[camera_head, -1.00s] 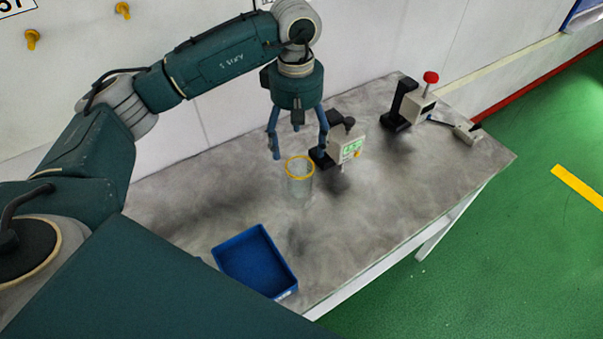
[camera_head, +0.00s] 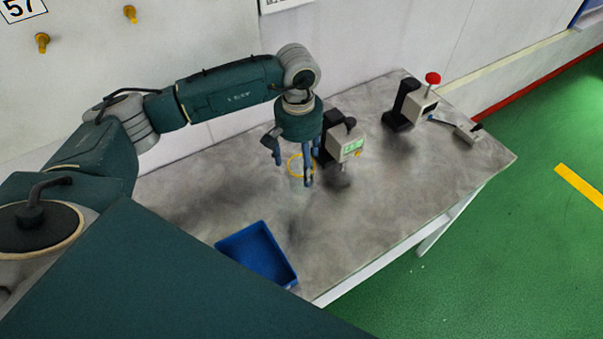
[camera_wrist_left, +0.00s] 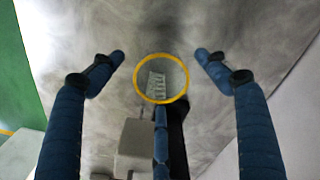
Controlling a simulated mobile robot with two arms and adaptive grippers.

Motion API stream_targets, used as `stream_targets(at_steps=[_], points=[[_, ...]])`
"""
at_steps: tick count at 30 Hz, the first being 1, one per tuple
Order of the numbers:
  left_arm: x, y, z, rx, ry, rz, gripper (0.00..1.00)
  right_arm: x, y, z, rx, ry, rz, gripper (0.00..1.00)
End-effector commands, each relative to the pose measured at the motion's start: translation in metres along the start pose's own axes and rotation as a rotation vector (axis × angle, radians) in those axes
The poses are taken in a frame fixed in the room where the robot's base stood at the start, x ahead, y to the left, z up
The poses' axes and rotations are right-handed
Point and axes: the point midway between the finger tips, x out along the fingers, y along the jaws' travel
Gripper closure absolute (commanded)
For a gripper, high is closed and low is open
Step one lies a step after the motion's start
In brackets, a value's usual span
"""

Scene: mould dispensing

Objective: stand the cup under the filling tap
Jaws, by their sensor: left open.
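The cup is clear, with a yellow rim (camera_head: 290,165), and stands upright on the grey table. Its rim also shows as a yellow ring in the left wrist view (camera_wrist_left: 186,80). My left gripper (camera_head: 293,173) is open, pointing down at the cup, with its blue fingers spread around the rim. The fingers (camera_wrist_left: 160,57) show apart on either side of the ring in the wrist view. A device with a green display (camera_head: 351,147) stands just right of the cup. A black and white device with a red knob (camera_head: 430,80) stands further right. I cannot tell which is the filling tap. My right gripper is not in view.
An open blue tray (camera_head: 257,254) sits at the table's front edge. A small grey device (camera_head: 467,134) lies near the right end of the table (camera_head: 400,190). A white wall runs behind. The table's middle front is clear.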

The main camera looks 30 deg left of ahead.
Motion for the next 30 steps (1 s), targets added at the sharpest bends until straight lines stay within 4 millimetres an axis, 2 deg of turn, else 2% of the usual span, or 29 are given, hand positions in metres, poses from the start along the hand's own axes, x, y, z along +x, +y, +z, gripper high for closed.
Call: stream_targets(at_steps=[1, 3, 9, 15, 16, 22, 30], points=[[0.003, 0.001, 0.003, 0.000, -0.007, -0.001, 0.25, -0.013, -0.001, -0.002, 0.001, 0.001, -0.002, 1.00], [0.014, 0.002, 0.004, -0.002, -0.006, -0.001, 0.25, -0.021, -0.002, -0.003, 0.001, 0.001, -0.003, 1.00], [0.036, 0.002, 0.002, 0.000, -0.002, 0.000, 0.25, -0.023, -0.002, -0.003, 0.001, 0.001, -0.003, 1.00], [0.037, 0.002, 0.002, 0.000, 0.000, 0.000, 0.25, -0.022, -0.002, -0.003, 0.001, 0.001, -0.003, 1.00], [0.037, 0.002, 0.002, 0.000, 0.000, 0.000, 0.27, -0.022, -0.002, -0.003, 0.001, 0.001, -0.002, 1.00], [0.037, 0.002, 0.002, -0.001, 0.000, 0.000, 0.66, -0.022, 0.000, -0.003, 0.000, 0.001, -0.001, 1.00], [0.037, 0.002, 0.002, -0.001, -0.001, 0.000, 0.72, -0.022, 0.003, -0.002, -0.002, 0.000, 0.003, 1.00]])
